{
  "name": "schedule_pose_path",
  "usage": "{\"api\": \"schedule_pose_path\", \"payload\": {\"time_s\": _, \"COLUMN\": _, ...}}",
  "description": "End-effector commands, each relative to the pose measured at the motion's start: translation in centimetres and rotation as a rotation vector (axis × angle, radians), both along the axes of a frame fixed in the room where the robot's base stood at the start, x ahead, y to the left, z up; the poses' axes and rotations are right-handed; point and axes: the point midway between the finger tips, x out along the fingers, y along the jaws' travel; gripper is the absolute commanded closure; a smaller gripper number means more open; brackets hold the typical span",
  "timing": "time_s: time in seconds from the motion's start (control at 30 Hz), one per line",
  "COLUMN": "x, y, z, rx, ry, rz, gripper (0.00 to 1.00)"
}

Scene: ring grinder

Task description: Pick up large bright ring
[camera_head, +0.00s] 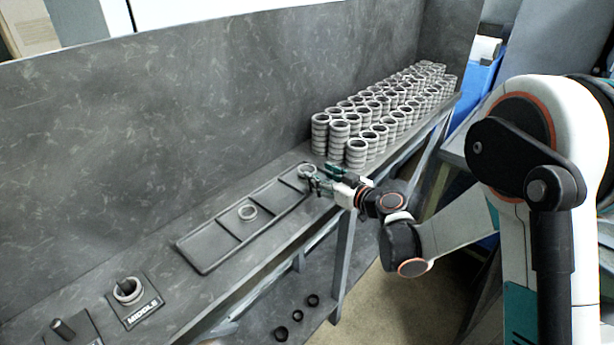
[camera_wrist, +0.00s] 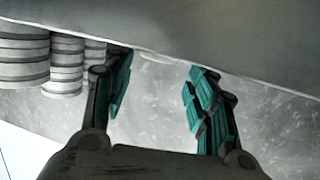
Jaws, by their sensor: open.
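A bright ring (camera_head: 307,170) is at the far right end of the long dark tray (camera_head: 204,268), right by my fingertips. My gripper (camera_head: 316,181) reaches in from the right, low over the tray's far end. In the wrist view my gripper (camera_wrist: 158,92) has its two teal-padded fingers spread, with only mottled grey surface seen between them. No ring shows clearly between the fingers there, and whether they touch the ring is unclear.
Several stacks of rings (camera_head: 357,153) stand just beyond my gripper and show at left in the wrist view (camera_wrist: 22,58). A ring (camera_head: 127,291) sits around a peg on the MIDDLE plate (camera_head: 146,312). A tall grey back panel (camera_head: 180,130) runs behind the bench.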

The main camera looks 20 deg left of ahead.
Motion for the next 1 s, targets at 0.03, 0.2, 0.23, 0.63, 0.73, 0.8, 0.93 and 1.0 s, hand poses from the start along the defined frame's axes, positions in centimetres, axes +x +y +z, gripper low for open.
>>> {"api": "schedule_pose_path", "payload": {"time_s": 0.03, "x": 0.1, "y": 0.2, "z": -0.1, "rx": 0.0, "ry": 0.0, "rz": 0.0, "gripper": 0.48}}
{"api": "schedule_pose_path", "payload": {"time_s": 0.2, "x": 0.6, "y": 1.0, "z": -0.3, "rx": 0.0, "ry": -0.001, "rz": 0.001, "gripper": 0.48}}
{"api": "schedule_pose_path", "payload": {"time_s": 0.23, "x": 0.8, "y": 1.3, "z": -0.4, "rx": -0.001, "ry": 0.0, "rz": 0.001, "gripper": 0.48}}
{"api": "schedule_pose_path", "payload": {"time_s": 0.63, "x": 3.2, "y": 4.7, "z": -1.2, "rx": -0.001, "ry": 0.001, "rz": 0.0, "gripper": 0.48}}
{"api": "schedule_pose_path", "payload": {"time_s": 0.73, "x": 3.1, "y": 4.7, "z": -1.1, "rx": -0.001, "ry": 0.001, "rz": 0.0, "gripper": 0.48}}
{"api": "schedule_pose_path", "payload": {"time_s": 0.8, "x": 3.1, "y": 4.7, "z": -1.1, "rx": -0.001, "ry": 0.001, "rz": 0.0, "gripper": 0.55}}
{"api": "schedule_pose_path", "payload": {"time_s": 0.93, "x": 3.1, "y": 4.7, "z": -1.1, "rx": -0.001, "ry": 0.001, "rz": 0.0, "gripper": 0.82}}
{"api": "schedule_pose_path", "payload": {"time_s": 1.0, "x": 3.1, "y": 4.7, "z": -1.1, "rx": 0.0, "ry": 0.0, "rz": 0.0, "gripper": 0.82}}
